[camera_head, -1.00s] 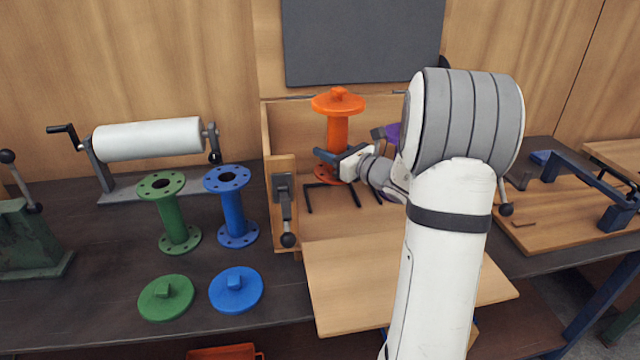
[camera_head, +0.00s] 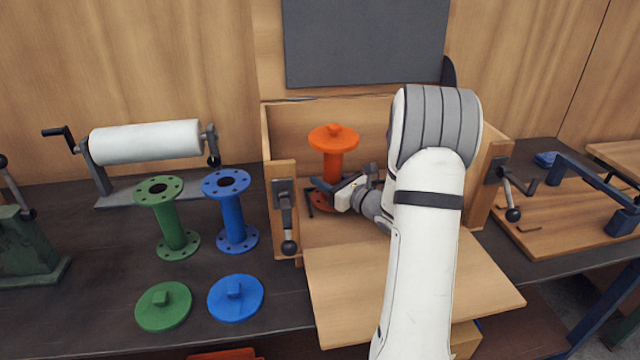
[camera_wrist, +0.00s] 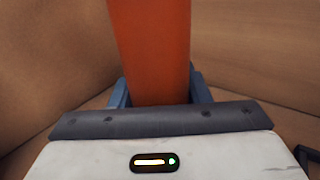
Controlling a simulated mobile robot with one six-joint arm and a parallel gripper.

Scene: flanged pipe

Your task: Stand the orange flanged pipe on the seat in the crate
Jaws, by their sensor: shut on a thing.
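The orange flanged pipe (camera_head: 335,164) is upright inside the wooden crate (camera_head: 285,230), with an orange lid on its top flange. My gripper (camera_head: 328,186) is shut on the lower part of its tube. In the wrist view the orange tube (camera_wrist: 152,50) stands between my blue fingers (camera_wrist: 158,92). The pipe's lower flange is low over the crate floor and partly hidden by my gripper. A dark bracket on the floor (camera_head: 309,204), seemingly part of the seat, shows just left of the flange. I cannot tell whether the flange touches the seat.
A green pipe (camera_head: 170,228) and a blue pipe (camera_head: 233,212) stand left of the crate, with a green lid (camera_head: 163,306) and a blue lid (camera_head: 236,298) in front. Latches (camera_head: 285,212) flank the crate's open front. A white roller (camera_head: 146,141) stands behind.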

